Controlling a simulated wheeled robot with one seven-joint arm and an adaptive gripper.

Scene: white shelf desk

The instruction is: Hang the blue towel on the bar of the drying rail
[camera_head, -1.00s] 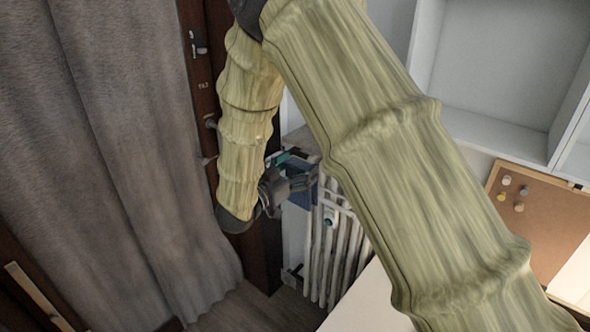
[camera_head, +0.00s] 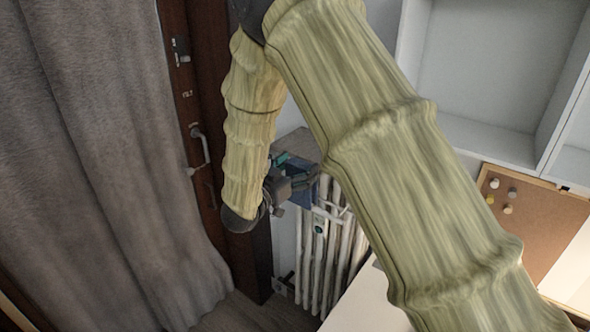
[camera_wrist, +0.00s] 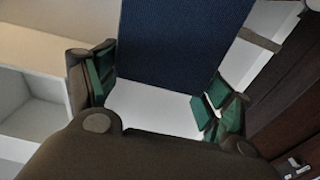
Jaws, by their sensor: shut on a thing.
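The blue towel (camera_head: 303,196) is held in my gripper (camera_head: 300,180) in front of the radiator, partly hidden by the fingers. In the wrist view the towel (camera_wrist: 182,40) is a flat dark blue sheet between the two green-padded fingers of my gripper (camera_wrist: 158,92), stretching away to the top edge. A pale bar, which looks like part of the drying rail (camera_head: 330,214), shows just right of and below the towel. I cannot tell whether towel and bar touch.
A white ribbed radiator (camera_head: 318,265) stands below the gripper. A dark wooden door (camera_head: 205,130) and a grey curtain (camera_head: 110,150) are at the left. A white desk (camera_head: 365,305), a corkboard (camera_head: 530,220) and white shelves (camera_head: 490,70) are at the right.

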